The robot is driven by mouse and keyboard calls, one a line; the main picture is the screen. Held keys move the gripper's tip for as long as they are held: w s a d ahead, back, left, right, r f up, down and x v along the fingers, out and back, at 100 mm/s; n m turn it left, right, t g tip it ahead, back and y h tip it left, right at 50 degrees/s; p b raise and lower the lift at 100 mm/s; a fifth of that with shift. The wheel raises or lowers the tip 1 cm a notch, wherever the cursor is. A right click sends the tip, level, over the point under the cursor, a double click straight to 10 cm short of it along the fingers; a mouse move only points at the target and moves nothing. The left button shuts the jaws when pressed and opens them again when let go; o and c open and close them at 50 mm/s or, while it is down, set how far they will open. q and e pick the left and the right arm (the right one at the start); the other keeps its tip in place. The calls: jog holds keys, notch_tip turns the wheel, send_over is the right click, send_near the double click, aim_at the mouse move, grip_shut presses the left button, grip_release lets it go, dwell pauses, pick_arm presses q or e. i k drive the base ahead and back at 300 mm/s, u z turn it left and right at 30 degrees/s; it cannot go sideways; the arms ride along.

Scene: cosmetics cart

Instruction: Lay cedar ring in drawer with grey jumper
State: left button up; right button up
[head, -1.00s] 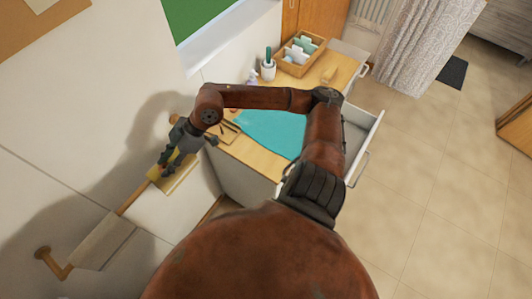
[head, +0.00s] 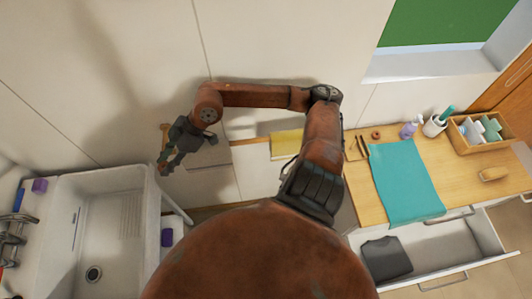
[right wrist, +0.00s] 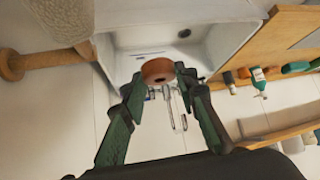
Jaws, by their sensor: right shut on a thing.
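My right gripper (head: 167,166) is in the left part of the head view, near the right edge of the sink. In the right wrist view its fingers are closed on a reddish-brown ring (right wrist: 158,71), held at the fingertips; in the head view this ring is hard to make out. The open drawer (head: 445,238) is at the lower right of the head view, far from this gripper. A dark grey folded jumper (head: 386,259) lies in its left part. My left gripper is not in view.
A white sink (head: 105,235) is at the left. The wooden counter (head: 460,185) above the drawer holds a teal cloth (head: 406,182), a small brown ring-like thing (head: 376,135), a lilac bottle (head: 411,127) and a wooden box (head: 478,130). A yellow cloth (head: 286,144) hangs by the wall.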

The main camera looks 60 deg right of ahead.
aim_at(426, 258)
jog(key=u, duration=0.05)
jog(key=k, duration=2.3)
jog(key=z, duration=1.95)
